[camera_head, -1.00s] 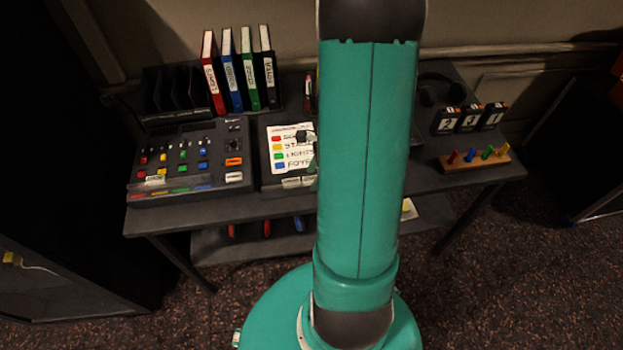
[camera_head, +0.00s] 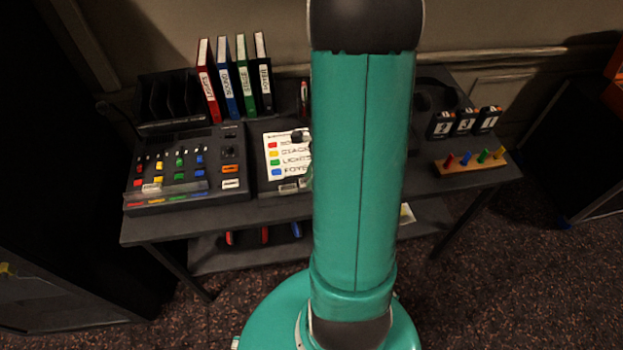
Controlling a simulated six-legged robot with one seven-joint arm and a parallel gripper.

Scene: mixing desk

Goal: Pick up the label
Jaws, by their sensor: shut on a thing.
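My teal arm (camera_head: 362,180) stands in the middle of the picture and hides my gripper, so I cannot see its fingers or what is between them. Several small white labels show on the desk. One label (camera_head: 151,187) is at the lower left of the mixing console (camera_head: 140,205), and another pale label (camera_head: 232,184) is at its lower right. A pale strip (camera_head: 288,187) is on the dark board below the white colour-key sheet (camera_head: 275,178). I cannot tell which label the task names. A small dark object (camera_head: 299,136) lies over the sheet's upper part, partly behind my arm.
Red (camera_head: 207,80), blue, green and black binders stand upright at the back left of the desk (camera_head: 270,208). Numbered dark boxes (camera_head: 464,122) and a wooden block with coloured pegs (camera_head: 470,165) are at the right. A lower shelf (camera_head: 215,255) holds coloured items.

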